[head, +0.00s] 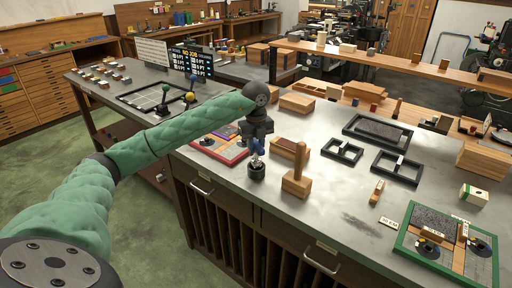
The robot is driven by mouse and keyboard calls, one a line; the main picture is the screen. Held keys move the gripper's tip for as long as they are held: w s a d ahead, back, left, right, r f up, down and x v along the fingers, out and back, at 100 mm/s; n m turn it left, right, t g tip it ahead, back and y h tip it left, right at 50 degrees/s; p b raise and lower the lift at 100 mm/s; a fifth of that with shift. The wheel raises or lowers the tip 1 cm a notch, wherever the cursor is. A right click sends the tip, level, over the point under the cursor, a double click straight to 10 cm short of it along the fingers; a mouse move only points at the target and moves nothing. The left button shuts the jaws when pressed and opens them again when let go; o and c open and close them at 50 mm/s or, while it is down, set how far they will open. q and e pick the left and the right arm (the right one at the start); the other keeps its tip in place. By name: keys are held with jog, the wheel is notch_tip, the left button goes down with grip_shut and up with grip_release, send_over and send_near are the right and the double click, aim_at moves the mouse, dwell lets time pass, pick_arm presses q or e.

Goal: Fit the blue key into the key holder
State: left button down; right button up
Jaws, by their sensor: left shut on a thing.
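My left gripper (257,140) points down over the near edge of the grey metal bench and is shut on the blue key (258,150). A small dark round cup, which looks like the key holder (257,172), stands on the bench directly under the key. The key's lower end meets or overlaps the cup's top in the picture. I cannot tell whether it is inside the cup or just above it. My right gripper is not in view.
A wooden block with an upright handle (296,181) stands close to the right of the cup. A red-edged board (219,147) lies to the left. Black frames (398,168) lie farther right, and a green-edged board (411,218) lies at the front right.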

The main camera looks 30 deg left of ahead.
aim_at(256, 142)
pick_arm(q)
jog(key=shift+f+b, duration=0.65)
jog(key=shift+f, duration=0.5)
jog(key=c, duration=1.1)
grip_release()
notch_tip(256, 142, up, 6)
jog(key=shift+b, duration=0.85)
jog(key=shift+r, duration=0.9)
